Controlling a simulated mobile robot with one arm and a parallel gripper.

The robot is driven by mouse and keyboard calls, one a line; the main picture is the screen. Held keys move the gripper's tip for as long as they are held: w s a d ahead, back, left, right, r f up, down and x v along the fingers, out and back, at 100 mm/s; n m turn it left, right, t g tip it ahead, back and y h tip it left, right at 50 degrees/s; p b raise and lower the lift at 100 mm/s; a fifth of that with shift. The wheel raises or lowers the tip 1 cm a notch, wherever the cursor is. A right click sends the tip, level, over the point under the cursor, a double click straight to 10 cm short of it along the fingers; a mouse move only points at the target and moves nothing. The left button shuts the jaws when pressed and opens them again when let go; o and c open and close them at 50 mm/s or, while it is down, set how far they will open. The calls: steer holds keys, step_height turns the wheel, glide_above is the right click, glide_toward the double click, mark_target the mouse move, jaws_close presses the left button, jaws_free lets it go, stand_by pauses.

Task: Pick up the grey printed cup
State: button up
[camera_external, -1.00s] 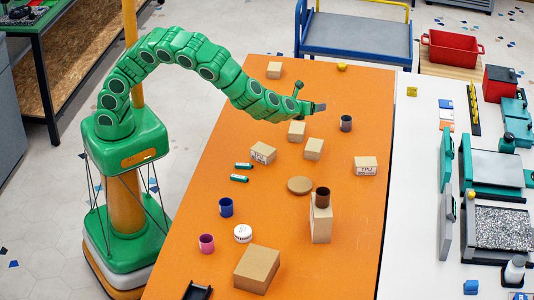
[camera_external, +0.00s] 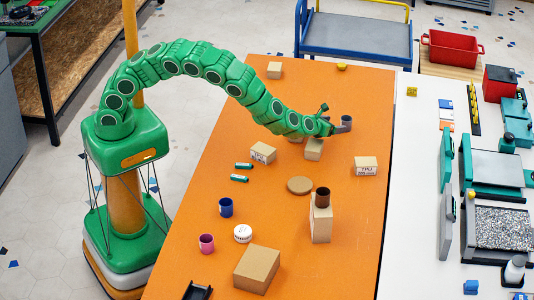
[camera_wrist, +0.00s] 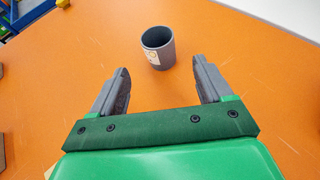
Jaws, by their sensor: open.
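The grey printed cup (camera_wrist: 158,55) stands upright on the orange table in the wrist view, with a pale printed patch on its side. It lies ahead of my gripper (camera_wrist: 163,80), beyond the fingertips and roughly centred between them. My two grey fingers are spread apart with nothing between them. In the outside view the grey cup (camera_external: 346,121) shows only in part behind my gripper (camera_external: 343,126), near the table's right side. A brown cup (camera_external: 322,197) stands upright on a tall cardboard box.
Several cardboard boxes stand around, one box (camera_external: 314,149) just under my wrist and another labelled box (camera_external: 365,167) to the right. A blue cup (camera_external: 226,207) and a pink cup (camera_external: 206,244) stand nearer the front. The table around the grey cup is clear.

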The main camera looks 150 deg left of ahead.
mark_target(342, 124)
steer(key=shift+x, duration=4.55)
steer(key=shift+s, duration=0.1)
steer(key=shift+c, duration=0.4)
steer(key=c, duration=0.9)
